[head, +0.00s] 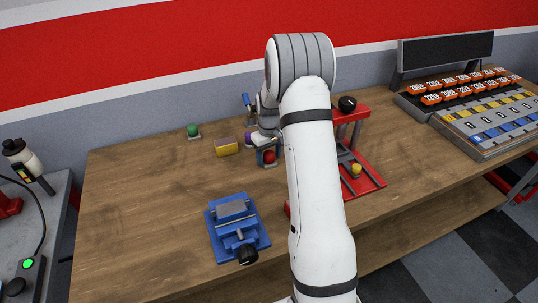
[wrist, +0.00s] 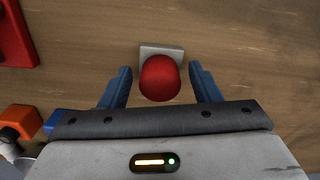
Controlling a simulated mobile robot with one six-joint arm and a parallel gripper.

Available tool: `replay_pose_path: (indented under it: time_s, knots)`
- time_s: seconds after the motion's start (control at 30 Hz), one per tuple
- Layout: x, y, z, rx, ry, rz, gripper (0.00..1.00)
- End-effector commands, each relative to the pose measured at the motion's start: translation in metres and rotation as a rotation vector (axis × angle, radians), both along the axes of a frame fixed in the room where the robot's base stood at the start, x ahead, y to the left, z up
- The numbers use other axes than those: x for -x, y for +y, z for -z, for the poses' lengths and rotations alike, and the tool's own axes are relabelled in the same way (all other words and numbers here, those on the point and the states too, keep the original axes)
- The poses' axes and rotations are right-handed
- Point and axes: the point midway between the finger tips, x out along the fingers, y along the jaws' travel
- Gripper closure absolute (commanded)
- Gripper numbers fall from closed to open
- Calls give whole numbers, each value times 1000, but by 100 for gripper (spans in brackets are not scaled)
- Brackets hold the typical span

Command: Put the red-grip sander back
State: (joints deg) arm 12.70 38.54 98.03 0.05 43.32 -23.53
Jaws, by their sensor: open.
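The red-grip sander, a round red knob on a pale grey block, stands on the wooden bench; it shows in the wrist view (wrist: 160,78) and partly in the head view (head: 269,157). My gripper (wrist: 161,82) is open, with one blue finger on each side of the red knob and a gap visible on both sides. In the head view my gripper (head: 266,150) is low over the bench and partly hides the sander. A green-knobbed sander (head: 193,130) stands farther left, and a purple-knobbed one (head: 249,137) is just behind my gripper.
A yellow block (head: 227,147) lies left of my gripper. A blue vise (head: 237,228) stands near the front. A red press stand (head: 371,180) is to the right, partly behind my arm.

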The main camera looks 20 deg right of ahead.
Motion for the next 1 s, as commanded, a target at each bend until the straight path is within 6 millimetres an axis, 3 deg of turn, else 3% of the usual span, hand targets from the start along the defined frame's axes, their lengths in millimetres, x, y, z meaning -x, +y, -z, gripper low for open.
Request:
replay_pose_path:
  time_s: [0.17,0.6,0.8,0.9,1.0]
  knots:
    - [-1,0,-10,1,-2,-1,43]
    - [-1,1,-98,1,-4,-1,43]
    - [0,1,-120,1,-2,-1,43]
    - [7,7,-131,2,-10,2,43]
    - [26,20,-151,6,-31,14,43]
